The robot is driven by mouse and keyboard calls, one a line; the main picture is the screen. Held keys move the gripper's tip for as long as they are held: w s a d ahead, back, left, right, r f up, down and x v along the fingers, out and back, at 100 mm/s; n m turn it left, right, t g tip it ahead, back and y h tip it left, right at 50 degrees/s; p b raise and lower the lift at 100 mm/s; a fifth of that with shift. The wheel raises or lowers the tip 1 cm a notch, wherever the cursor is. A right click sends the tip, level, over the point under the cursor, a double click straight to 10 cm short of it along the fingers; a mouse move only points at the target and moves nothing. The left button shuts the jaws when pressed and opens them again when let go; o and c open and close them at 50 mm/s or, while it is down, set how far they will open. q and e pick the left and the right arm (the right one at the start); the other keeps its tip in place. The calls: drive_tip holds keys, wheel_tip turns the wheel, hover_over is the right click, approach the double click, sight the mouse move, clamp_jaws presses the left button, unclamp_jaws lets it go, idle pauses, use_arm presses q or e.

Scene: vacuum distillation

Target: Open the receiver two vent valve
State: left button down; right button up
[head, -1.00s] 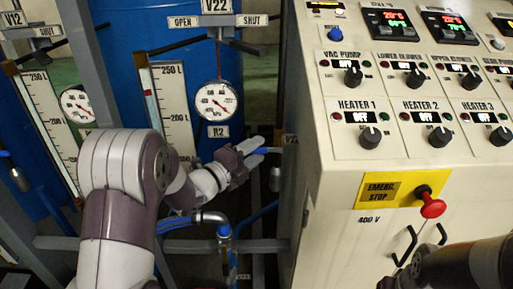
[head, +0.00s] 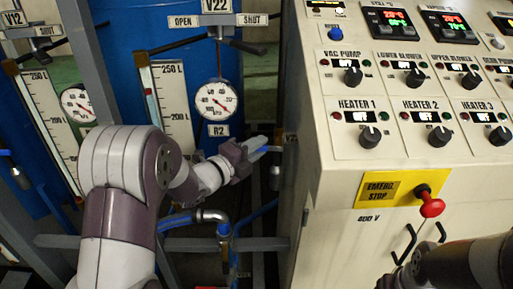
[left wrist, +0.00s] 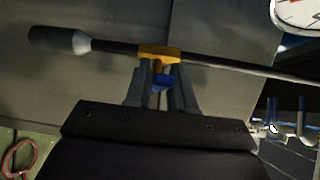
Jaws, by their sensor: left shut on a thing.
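My left gripper (head: 257,150) reaches to the narrow gap between the R2 tank and the control cabinet. A grey cylindrical end piece (left wrist: 62,40) is at the pipe's left end. In the head view the fingers mostly hide the handle. My right gripper (head: 395,277) shows only partly at the lower right; its fingers cannot be made out.
The R2 gauge (head: 216,100) and level scale (head: 173,105) are left of the gripper. The cabinet (head: 312,210), with a red emergency stop (head: 431,207), stands close on the right. Pipes (head: 224,228) run below.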

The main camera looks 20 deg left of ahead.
sight(266, 145)
use_arm(q)
drive_tip(key=shift+d+r+m+g+y+p, duration=0.1)
drive_tip(key=shift+r+m+g+y+p, duration=0.45)
drive_tip(key=shift+r+m, duration=0.2)
drive_tip(key=shift+w+d+r+m+g+y+p, duration=0.1)
drive_tip(key=shift+d+r+m+g+y+p, duration=0.2)
drive_tip(key=shift+r+m+g+y+p, duration=0.4)
drive_tip(key=shift+w+d+r+m+g+y+p, duration=0.1)
drive_tip(key=shift+d+r+m+g+y+p, duration=0.25)
drive_tip(key=shift+r+m+g+y+p, duration=0.55)
drive_tip(key=shift+w+d+r+m+y+p, duration=0.1)
drive_tip(key=shift+d+m+y+p, duration=0.2)
drive_tip(key=shift+y+p, duration=0.4)
drive_tip(key=p, duration=0.1)
drive_tip(key=d+m+g+y+p, duration=0.1)
drive_tip(key=y+p, duration=0.1)
drive_tip(key=shift+w+d+r+m+p, duration=0.25)
drive_tip(key=shift+d+r+p, duration=0.05)
drive_tip(key=shift+d+r, duration=0.05)
drive_tip(key=shift+w+d+m+g+y+p, duration=0.1)
drive_tip(key=shift+d+m+g+y+p, duration=0.25)
drive_tip(key=shift+y+p, duration=0.2)
drive_tip(key=shift+f, duration=0.1)
drive_tip(key=c, duration=1)
unclamp_jaws()
drive_tip(key=shift+c, duration=0.2)
